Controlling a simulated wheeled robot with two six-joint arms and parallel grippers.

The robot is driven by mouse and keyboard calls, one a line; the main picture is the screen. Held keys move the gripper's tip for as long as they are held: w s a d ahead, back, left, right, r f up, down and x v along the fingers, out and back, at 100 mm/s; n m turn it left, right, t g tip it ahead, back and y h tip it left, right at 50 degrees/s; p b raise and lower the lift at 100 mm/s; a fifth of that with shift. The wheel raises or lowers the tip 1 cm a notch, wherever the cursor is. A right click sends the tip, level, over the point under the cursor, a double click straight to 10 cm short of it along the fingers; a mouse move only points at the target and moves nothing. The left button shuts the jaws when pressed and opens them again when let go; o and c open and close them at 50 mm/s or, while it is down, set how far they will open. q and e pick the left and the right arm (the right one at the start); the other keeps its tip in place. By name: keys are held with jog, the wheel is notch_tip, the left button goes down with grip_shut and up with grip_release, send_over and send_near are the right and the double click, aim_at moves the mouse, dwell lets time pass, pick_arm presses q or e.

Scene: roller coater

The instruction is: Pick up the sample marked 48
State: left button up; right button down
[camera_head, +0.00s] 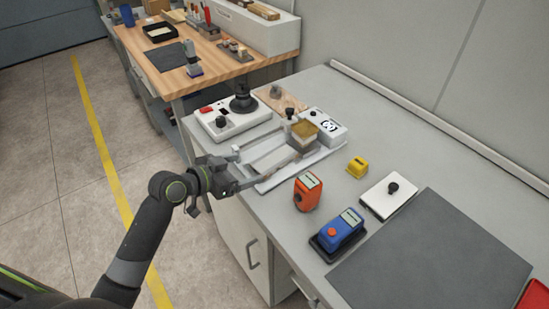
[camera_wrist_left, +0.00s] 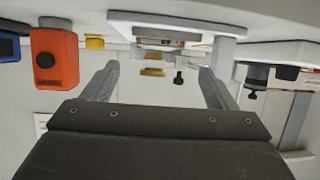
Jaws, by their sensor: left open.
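No number 48 is readable on anything in either view, so I cannot tell which thing is the marked sample. A pale flat panel (camera_head: 273,158) lies on the white coater bed (camera_head: 318,158), beside a tan and dark block (camera_head: 303,136). My left gripper (camera_head: 252,167) is at the left edge of the bench, close to the bed. Its two fingers are spread with nothing between them. In the left wrist view the open fingers (camera_wrist_left: 157,70) point toward small yellowish pieces (camera_wrist_left: 152,72) beyond the tips. My right gripper is not in view.
An orange device (camera_head: 307,192), a blue device (camera_head: 338,234), a yellow block (camera_head: 357,167) and a white plate with a black knob (camera_head: 377,197) stand on the bench. A white control box (camera_head: 215,130) is behind my gripper. The dark mat (camera_head: 435,265) is clear.

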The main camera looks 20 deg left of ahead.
aim_at(274, 158)
pick_arm(q)
jog(key=x, duration=0.5)
jog(key=shift+p, duration=0.35)
jog(key=shift+w+d+p, duration=0.35)
jog(key=shift+w+p, duration=0.05)
jog(key=shift+w, duration=0.1)
jog(key=p+x, duration=0.1)
jog(key=x, duration=0.2)
jog(key=shift+w+d+r, duration=0.1)
jog(key=shift+r, duration=0.05)
jog(key=shift+w+d+f, duration=0.25)
jog(key=shift+w, duration=0.15)
